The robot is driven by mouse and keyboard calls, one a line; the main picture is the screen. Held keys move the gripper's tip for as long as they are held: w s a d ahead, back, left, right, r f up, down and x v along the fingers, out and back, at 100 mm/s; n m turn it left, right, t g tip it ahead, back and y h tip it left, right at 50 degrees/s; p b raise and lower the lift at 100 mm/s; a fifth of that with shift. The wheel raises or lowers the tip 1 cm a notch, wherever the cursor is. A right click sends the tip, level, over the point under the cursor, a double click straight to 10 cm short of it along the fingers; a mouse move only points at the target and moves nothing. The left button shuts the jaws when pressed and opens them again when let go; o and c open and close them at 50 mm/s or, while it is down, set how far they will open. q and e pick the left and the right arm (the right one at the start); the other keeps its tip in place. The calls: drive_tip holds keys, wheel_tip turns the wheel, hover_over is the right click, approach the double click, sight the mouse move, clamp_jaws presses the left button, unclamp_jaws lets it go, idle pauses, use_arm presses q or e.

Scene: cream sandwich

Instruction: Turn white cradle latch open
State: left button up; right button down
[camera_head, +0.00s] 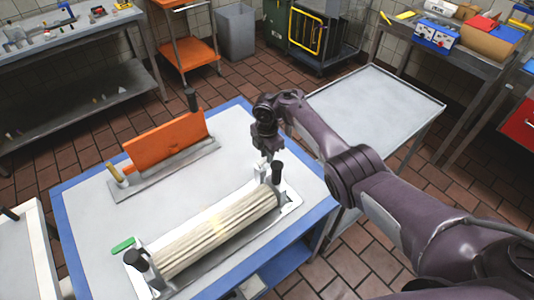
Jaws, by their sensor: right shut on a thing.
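A white cradle (291,202) lies diagonally on the blue-edged table and holds a long cream ribbed roller (215,233) with dark knobs at its ends. A small white latch (262,168) stands up at the cradle's far right end, beside a dark knob (277,172). My right gripper (265,154) points down over the latch and is shut on it. The fingertips are small and partly hidden, so the exact grip is hard to see. My left gripper is not in view.
An orange block (166,141) stands in a grey holder (190,163) behind the cradle. A green tab (122,246) is at the cradle's near left end. A bare metal table (375,105) is to the right, beneath my right arm. The table's left part is clear.

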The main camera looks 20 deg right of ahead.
drive_tip(key=c, duration=1.3)
unclamp_jaws()
wheel_tip(320, 180, up, 8)
drive_tip(key=shift+f+p, duration=0.1)
drive_tip(key=shift+p, duration=0.55)
